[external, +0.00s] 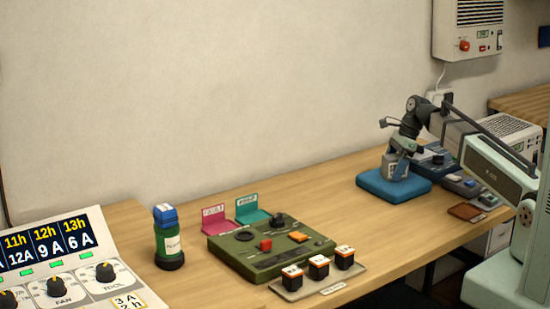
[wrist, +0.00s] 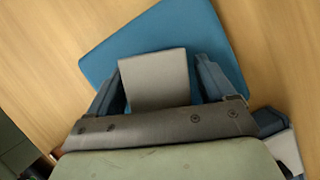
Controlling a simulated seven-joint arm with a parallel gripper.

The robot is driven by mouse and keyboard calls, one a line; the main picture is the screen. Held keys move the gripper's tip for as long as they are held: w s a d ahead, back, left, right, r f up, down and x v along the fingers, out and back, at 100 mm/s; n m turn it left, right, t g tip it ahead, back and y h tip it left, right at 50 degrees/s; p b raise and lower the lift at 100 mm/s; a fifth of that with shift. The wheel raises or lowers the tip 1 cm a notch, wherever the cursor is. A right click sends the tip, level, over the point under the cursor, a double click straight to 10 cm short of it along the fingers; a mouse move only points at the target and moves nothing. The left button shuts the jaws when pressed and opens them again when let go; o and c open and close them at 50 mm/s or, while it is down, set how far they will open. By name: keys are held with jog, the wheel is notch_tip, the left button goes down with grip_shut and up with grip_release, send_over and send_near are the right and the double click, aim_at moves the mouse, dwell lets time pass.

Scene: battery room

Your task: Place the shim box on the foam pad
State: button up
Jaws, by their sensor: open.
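The shim box is a small grey box (external: 392,169) on the blue foam pad (external: 410,189), toward the right end of the bench. In the wrist view the grey box (wrist: 154,78) sits over the blue pad (wrist: 190,25), inside its outline. My gripper (external: 397,160) reaches down over the box from above. In the wrist view its two blue fingers stand open on either side of the box, with a narrow gap at the right finger. The box's underside is hidden.
A dark blue-grey device (external: 433,158) stands close behind the pad. A grey switch unit (external: 463,185) and a brown pad (external: 466,212) lie to the right. A green control panel (external: 262,262) and a bottle (external: 168,240) stand left. Bare wood lies between.

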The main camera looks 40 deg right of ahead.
jog(key=v, duration=1.2)
dwell(0.4)
